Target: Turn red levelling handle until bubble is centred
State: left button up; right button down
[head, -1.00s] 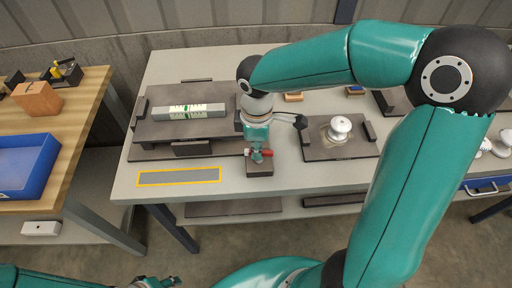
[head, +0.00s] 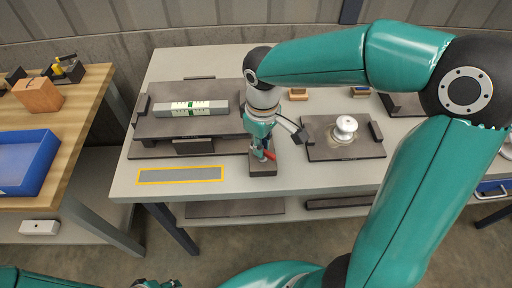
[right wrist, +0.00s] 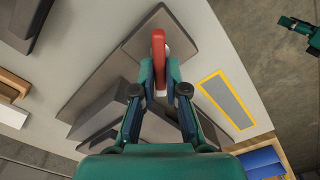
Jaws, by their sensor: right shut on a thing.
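The red levelling handle (head: 271,154) is on a dark block (head: 263,170) at the front of the grey bench. It also shows in the right wrist view (right wrist: 159,48). My right gripper (head: 262,152) is shut on the handle from above, with one finger on each side in the right wrist view (right wrist: 159,78). The level (head: 192,108), a pale bar with a green vial window, lies on the dark plate (head: 160,127) left of the gripper. The bubble is too small to read. My left gripper (head: 156,283) is only partly in view at the bottom edge.
A white insulator (head: 346,127) stands on a dark plate (head: 325,150) to the right. A yellow-framed grey strip (head: 180,175) lies at the bench's front left. A blue tray (head: 22,165) and a wooden block (head: 38,95) are on the left table.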

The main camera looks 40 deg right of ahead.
jog(key=shift+s+d+f+m, duration=0.1)
jog(key=shift+s+m, duration=0.1)
jog(key=shift+m, duration=0.8)
jog(key=c, duration=1.2)
grip_release()
jog(key=shift+r, duration=0.35)
notch_tip(320, 180, up, 11)
jog(key=shift+r, duration=0.15)
